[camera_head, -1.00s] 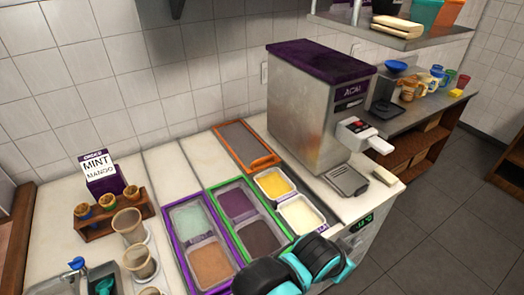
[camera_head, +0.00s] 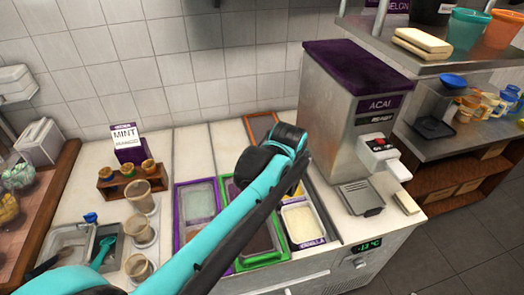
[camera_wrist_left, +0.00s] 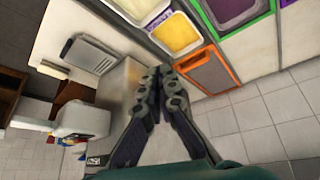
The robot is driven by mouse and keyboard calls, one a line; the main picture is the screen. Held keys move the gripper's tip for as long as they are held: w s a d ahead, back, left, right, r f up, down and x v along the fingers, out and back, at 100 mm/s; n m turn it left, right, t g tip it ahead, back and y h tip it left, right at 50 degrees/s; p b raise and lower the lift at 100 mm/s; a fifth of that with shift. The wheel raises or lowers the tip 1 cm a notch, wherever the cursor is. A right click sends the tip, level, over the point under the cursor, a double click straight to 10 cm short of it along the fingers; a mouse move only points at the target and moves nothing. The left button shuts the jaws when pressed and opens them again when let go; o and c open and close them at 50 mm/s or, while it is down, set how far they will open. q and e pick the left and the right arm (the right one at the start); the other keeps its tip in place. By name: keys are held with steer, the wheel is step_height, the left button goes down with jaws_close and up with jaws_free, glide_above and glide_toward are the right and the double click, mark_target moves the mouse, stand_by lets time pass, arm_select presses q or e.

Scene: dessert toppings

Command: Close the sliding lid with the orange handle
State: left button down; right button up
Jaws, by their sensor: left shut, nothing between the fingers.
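The grey sliding lid (camera_head: 261,127) with its orange frame lies at the back of the counter, partly hidden behind my left arm in the head view. In the wrist view the grey lid panel (camera_wrist_left: 211,76) shows with its orange handle (camera_wrist_left: 194,58) beside the yellow topping container (camera_wrist_left: 174,33). The yellow and white (camera_head: 302,224) containers are uncovered. My left gripper (camera_wrist_left: 160,76) is shut and empty, pointing toward the machine side near the orange handle, apart from it as far as I can tell. Its fingers are hidden in the head view. My right gripper is not in view.
The açaí machine (camera_head: 345,120) stands right of the lid, with a grey drip tray (camera_head: 361,198) in front. Purple-framed (camera_head: 179,215) and green-framed (camera_head: 265,262) containers lie left. Cups (camera_head: 138,197) and a mint sign (camera_head: 127,143) stand further left. A wall closes the back.

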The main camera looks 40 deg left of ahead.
arm_select(q)
steer(key=w+a+f+n+g+y+p, duration=0.1)
steer(key=w+a+f+n+g+p, duration=0.2)
steer(key=w+a, duration=1)
steer(key=w+a+f+n, duration=0.1)
steer(key=w+a+f, duration=0.2)
steer(key=a+f, duration=0.1)
steer(key=w+a+f+n, duration=0.1)
steer(key=w+a+f, duration=0.2)
steer(key=f, duration=0.4)
steer(key=w+a+f+n, duration=0.2)
steer(key=w+a+f, duration=0.1)
steer(key=a+f, duration=0.2)
steer(key=shift+w+a+f+y, duration=0.1)
steer(key=shift+w+f+y, duration=0.25)
steer(key=shift+f, duration=0.35)
steer(key=s+d, duration=0.2)
steer(key=d, duration=0.1)
steer(key=shift+s+d, duration=0.1)
steer(key=shift+s, duration=0.05)
steer(key=shift+f, duration=0.1)
